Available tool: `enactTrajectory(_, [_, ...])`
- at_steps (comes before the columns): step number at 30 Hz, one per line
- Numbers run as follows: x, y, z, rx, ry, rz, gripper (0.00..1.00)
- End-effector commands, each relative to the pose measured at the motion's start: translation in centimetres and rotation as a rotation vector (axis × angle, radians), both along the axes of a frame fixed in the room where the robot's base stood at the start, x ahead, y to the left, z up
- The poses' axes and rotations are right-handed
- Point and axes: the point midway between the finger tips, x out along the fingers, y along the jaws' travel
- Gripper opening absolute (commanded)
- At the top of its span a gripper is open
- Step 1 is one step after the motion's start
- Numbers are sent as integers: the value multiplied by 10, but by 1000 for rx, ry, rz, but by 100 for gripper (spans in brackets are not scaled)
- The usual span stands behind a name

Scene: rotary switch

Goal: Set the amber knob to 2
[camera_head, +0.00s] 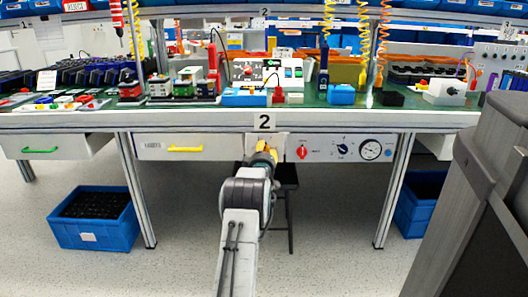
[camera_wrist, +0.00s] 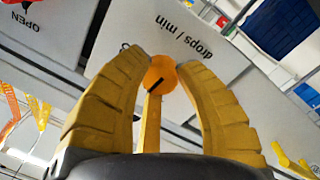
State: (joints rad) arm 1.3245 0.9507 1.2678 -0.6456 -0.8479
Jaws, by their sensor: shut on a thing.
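The amber knob (camera_wrist: 160,75) shows in the wrist view as a round orange face with a dark pointer line, on a pale panel lettered "drops / min". My gripper (camera_wrist: 163,66) has its two yellow ribbed fingers closed on either side of the knob. A narrow yellow strip runs below the knob between the fingers. Part of the dial marking is hidden by the left finger, and I cannot read a 2 there. In the head view my gripper (camera_head: 264,151) is at the panel under the bench, and it hides most of the knob.
Right of my gripper, the panel carries a red knob (camera_head: 303,152), a dark blue knob (camera_head: 342,149) and a round gauge (camera_head: 370,149). A drawer with a yellow handle (camera_head: 185,149) is to the left. Blue crates (camera_head: 95,233) stand on the floor.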

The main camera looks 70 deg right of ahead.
Motion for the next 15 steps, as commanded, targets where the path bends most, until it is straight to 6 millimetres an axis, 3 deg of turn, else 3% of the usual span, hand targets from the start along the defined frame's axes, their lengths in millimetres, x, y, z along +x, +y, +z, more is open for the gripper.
enactTrajectory(3, [1,0,2,-3,-1,2,0])
enactTrajectory(8, [2,0,2,6,-32,2,0])
enactTrajectory(15, [2,0,4,75,-238,0,0])
